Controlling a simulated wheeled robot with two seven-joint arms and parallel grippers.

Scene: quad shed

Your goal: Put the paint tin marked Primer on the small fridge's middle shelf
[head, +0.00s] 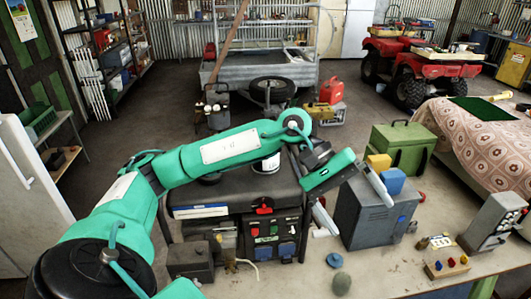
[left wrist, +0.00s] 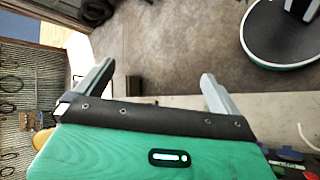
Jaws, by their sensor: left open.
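My left gripper (head: 362,217) is open, above the workbench in front of the grey metal box. The left wrist view shows its two fingers apart with nothing between them (left wrist: 155,85). A white tin (head: 267,164) stands on the black generator, partly hidden behind my left arm; its marking is too small to read, so I cannot tell if it is Primer. The gripper is to the right of this tin and apart from it. A white appliance (head: 30,165) at the left edge may be the small fridge; no middle shelf shows. My right gripper is not in view.
The concrete floor (head: 165,110) at left is fairly clear.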

